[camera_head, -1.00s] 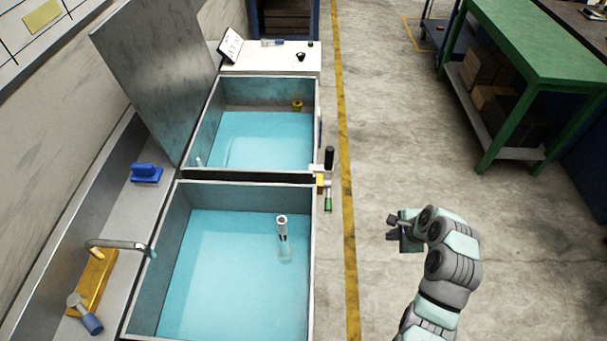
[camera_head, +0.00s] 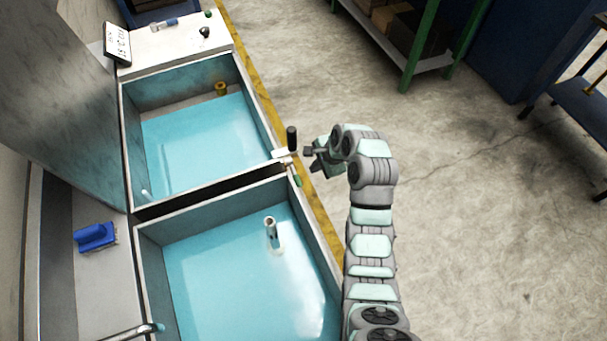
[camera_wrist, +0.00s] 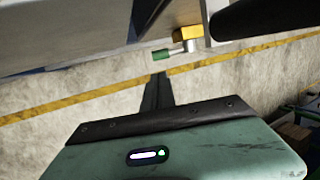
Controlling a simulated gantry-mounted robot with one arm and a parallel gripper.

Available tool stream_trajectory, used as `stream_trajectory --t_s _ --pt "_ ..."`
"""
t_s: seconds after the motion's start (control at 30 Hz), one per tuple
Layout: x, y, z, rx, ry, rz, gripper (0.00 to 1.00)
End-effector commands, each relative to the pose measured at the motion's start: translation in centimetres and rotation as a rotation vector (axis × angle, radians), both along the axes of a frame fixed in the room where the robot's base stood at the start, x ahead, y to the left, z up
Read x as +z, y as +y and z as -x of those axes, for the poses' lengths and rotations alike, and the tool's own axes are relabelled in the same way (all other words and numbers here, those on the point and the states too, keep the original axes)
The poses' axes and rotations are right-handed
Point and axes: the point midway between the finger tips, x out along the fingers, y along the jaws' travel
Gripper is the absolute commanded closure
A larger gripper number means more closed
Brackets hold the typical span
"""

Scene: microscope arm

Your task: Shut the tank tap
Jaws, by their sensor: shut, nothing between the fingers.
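Two steel tanks hold blue water: a far tank (camera_head: 200,75) and a near tank (camera_head: 150,250). At their outer right side, near the gap between them, a tap with a green-ended handle (camera_head: 297,180) sits below an upright black grip (camera_head: 291,138). The wrist view shows the tap's brass body (camera_wrist: 187,33) and its green handle end (camera_wrist: 162,54) lying sideways; the black grip (camera_wrist: 270,15) is at top right. My gripper (camera_head: 310,159) is shut and empty, just right of the tap and apart from it. In the wrist view its dark fingers (camera_wrist: 158,92) point toward the tap.
An upright pipe (camera_head: 270,228) stands in the near tank's water. A raised grey lid (camera_head: 60,80) is at left, with a blue item (camera_head: 96,237) on the ledge. A yellow floor line (camera_head: 255,70) runs beside the tanks.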

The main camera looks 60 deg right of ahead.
Motion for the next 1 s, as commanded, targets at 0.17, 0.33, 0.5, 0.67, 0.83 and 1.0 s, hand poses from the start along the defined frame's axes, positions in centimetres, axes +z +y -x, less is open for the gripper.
stream_trajectory --t_s 0.17,0.33,0.5,0.67,0.83,1.0 --pt "-2.1 -0.1 -0.9 0.002 0.001 -0.002 1.0" --pt "-5.3 -0.4 -2.1 0.0 0.003 -0.004 1.0" --pt "-8.3 -0.5 -3.3 0.001 0.003 -0.008 1.0" --pt "-10.6 -0.7 -4.3 0.001 0.003 -0.006 1.0" --pt "-12.0 -1.1 -4.9 0.001 0.001 -0.002 1.0" --pt "-12.6 -1.2 -5.2 0.0 0.001 -0.001 1.0"
